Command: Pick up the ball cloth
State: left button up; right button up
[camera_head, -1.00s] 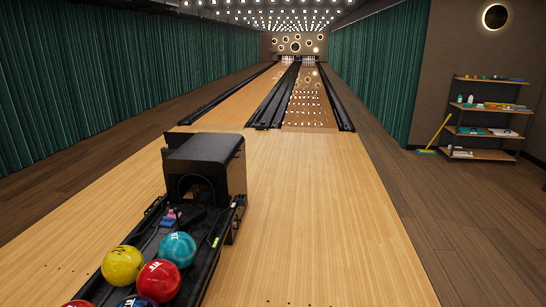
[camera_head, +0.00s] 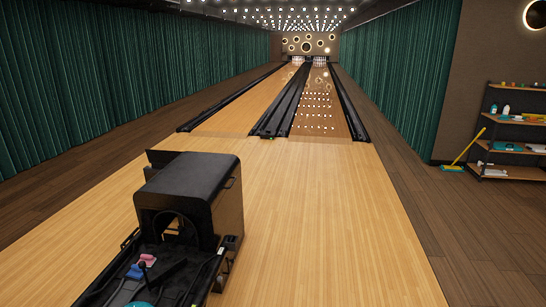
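A teal ball (camera_head: 139,304) just shows at the bottom edge. Neither of my grippers is in view.
The ball return's black hood (camera_head: 195,180) stands on the light wood floor (camera_head: 320,230), which is clear to its right. A shelf (camera_head: 515,148) with bottles and supplies stands at the far right, beside a yellow broom (camera_head: 467,147).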

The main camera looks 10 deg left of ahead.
aim_at(149, 260)
jog(key=i+u, duration=0.2)
jog(key=i, duration=0.35)
jog(key=i+l+u, duration=0.15)
jog(key=i, duration=0.4)
jog(key=i+l+u, duration=0.2)
jog(key=i, duration=0.3)
jog(key=i+l, duration=0.05)
jog(key=l, duration=0.05)
